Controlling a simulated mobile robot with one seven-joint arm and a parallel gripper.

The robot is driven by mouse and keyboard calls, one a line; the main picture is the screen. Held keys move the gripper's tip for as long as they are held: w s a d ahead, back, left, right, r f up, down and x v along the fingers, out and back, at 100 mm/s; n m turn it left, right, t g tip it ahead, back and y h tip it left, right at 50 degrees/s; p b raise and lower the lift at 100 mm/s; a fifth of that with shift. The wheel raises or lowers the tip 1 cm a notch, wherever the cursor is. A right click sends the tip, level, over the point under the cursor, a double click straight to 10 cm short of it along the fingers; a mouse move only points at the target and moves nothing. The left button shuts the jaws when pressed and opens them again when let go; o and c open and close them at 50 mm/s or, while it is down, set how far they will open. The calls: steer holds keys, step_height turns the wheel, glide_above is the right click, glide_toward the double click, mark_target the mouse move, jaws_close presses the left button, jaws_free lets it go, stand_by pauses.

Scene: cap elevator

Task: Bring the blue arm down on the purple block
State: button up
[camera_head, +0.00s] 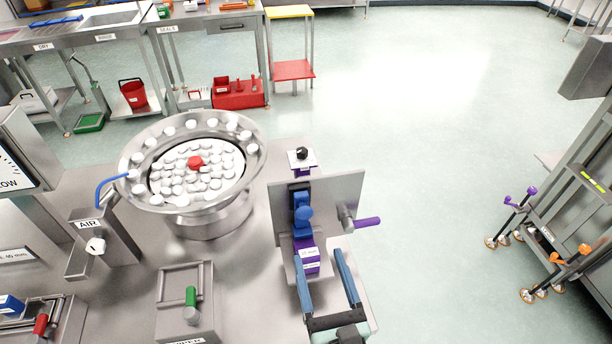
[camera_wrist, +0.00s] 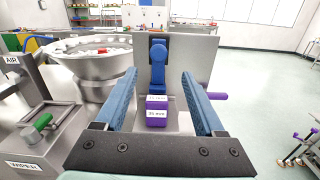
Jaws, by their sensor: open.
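The blue arm (camera_head: 303,213) stands up against a grey metal plate (camera_head: 341,198) in the head view, with a rounded knob on its front. It also shows in the wrist view (camera_wrist: 158,68), upright between my fingers and beyond their tips. The purple block (camera_head: 307,259) with a white label sits below the blue arm, in front of the plate. It shows in the wrist view (camera_wrist: 157,110) too, and the blue arm appears raised above it. My gripper (camera_head: 342,268) is open, its two blue fingers either side of the view of the block. Nothing is between the fingers that I can see held.
A purple handle (camera_head: 367,222) sticks out right of the plate. A steel bowl (camera_head: 249,150) of white caps stands left. A green-handled wiper box (camera_head: 186,300) and an AIR post (camera_head: 103,243) stand nearer left. Open floor lies to the right.

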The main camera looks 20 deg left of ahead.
mark_target(306, 216)
steer(key=w+a+p, duration=0.1)
steer(key=w+a, duration=0.1)
steer(key=w, duration=0.1)
steer(key=w+a+m+p, duration=0.1)
steer(key=w+a, duration=0.1)
steer(key=w, duration=0.1)
steer(key=w+a+m+p, duration=0.1)
steer(key=w+a, duration=0.1)
steer(key=w, duration=0.1)
steer(key=shift+w+a+r+p, duration=0.2)
steer(key=shift+a+p, duration=0.1)
steer(key=shift+a, duration=0.1)
jaws_close()
steer(key=shift+d, duration=0.1)
stand_by(1.3)
